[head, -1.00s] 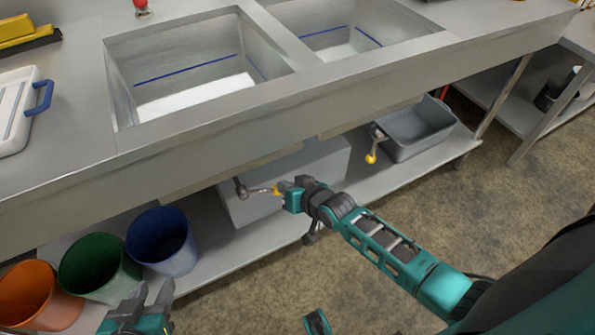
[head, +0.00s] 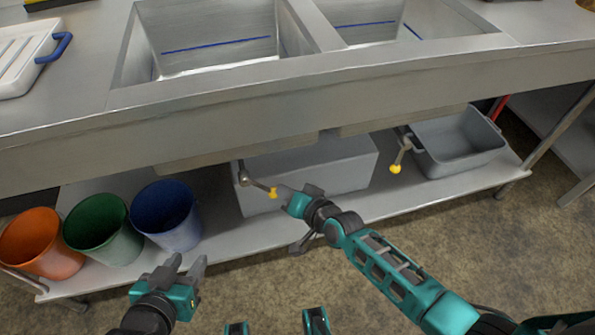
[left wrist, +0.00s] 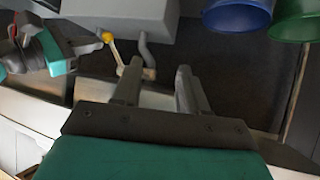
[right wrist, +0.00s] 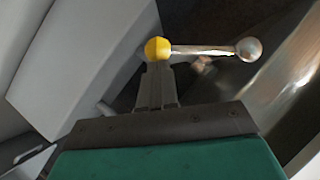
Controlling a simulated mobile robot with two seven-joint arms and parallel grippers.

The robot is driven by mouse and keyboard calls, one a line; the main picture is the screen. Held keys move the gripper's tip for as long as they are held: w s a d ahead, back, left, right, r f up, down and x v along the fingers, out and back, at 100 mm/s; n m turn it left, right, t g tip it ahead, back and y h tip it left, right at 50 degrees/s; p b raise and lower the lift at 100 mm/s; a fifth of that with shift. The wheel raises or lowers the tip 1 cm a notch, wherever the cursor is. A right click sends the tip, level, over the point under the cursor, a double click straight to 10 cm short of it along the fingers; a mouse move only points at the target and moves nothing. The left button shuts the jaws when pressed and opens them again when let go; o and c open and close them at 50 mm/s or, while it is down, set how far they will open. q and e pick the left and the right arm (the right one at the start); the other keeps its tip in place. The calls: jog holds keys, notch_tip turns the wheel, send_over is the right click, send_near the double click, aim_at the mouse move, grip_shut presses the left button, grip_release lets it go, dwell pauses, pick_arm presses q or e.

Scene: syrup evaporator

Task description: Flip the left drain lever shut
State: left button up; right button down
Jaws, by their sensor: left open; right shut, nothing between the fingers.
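The left drain lever (head: 258,185) sticks out sideways under the sink, its handle running to the right and a little down to a yellow knob (head: 272,193). In the right wrist view the knob (right wrist: 157,48) is just beyond my fingertips. My right gripper (head: 287,196) is shut and empty, right beside the knob; I cannot tell whether it touches. My left gripper (head: 185,262) is open and empty, low in front of the buckets, well away from the lever. The left wrist view shows the knob (left wrist: 107,36) beyond its fingers.
The right drain lever (head: 404,152) hangs down with its yellow knob. A grey box (head: 340,165) sits on the lower shelf behind the left lever, a grey tub (head: 460,140) farther right. Orange, green and blue buckets (head: 165,215) stand at left. The sink front (head: 300,105) overhangs.

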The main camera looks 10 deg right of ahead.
pick_arm(q)
jog(key=shift+w+d+f+h+b, duration=0.15)
jog(key=shift+d+f+h+b, duration=0.15)
jog(key=shift+d+f+b, duration=1.35)
pick_arm(e)
jog(key=a+f+m+y, duration=0.1)
jog(key=a+f, duration=0.3)
jog(key=shift+s+a+f+b, duration=0.3)
jog(key=shift+a+b, duration=0.05)
jog(key=shift+b, duration=0.05)
pick_arm(q)
jog(key=shift+a+r, duration=0.4)
jog(key=shift+a, duration=0.15)
pick_arm(e)
jog(key=shift+a, duration=0.25)
